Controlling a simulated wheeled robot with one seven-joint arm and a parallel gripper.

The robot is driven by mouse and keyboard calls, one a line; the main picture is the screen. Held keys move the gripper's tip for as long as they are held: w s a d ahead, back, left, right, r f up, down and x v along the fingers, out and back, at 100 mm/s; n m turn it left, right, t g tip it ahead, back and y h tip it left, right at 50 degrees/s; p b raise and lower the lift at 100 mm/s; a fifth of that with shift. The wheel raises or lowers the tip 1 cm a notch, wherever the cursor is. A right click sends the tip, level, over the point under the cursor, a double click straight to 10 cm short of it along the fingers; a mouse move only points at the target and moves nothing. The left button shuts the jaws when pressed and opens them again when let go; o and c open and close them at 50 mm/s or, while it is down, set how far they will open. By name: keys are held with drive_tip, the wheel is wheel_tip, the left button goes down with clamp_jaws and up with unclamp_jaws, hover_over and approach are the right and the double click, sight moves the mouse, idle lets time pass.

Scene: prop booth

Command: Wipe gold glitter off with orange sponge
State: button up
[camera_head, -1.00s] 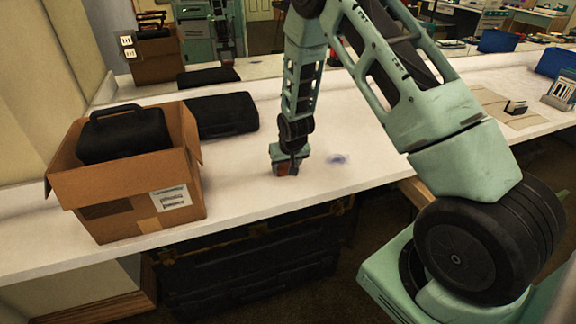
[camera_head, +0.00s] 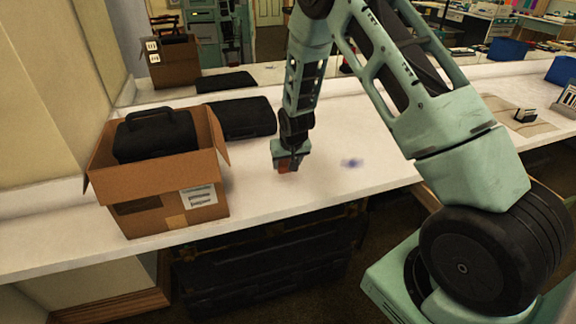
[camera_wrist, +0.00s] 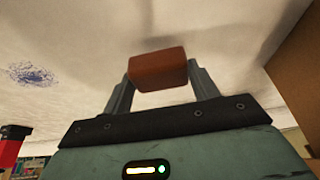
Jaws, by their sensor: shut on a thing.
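My gripper (camera_head: 287,160) is shut on the orange sponge (camera_head: 284,167), low at the white counter, right of the cardboard box. In the wrist view the sponge (camera_wrist: 158,69) is a reddish-brown block pinched between both fingers. Whether it touches the counter is hard to tell. No gold glitter can be made out. A small blue-purple speckled patch (camera_head: 352,163) lies on the counter to the right of my gripper. It also shows at the left of the wrist view (camera_wrist: 32,74), apart from the sponge.
An open cardboard box (camera_head: 150,205) holding a black case (camera_head: 155,138) stands at the left on the counter (camera_head: 320,125). A flat black case (camera_head: 240,118) lies behind it. Brown sheets (camera_head: 515,118) lie far right. The counter around the patch is clear.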

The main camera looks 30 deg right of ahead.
drive_tip(key=shift+r+p, duration=1.15)
drive_tip(key=shift+r, duration=1.05)
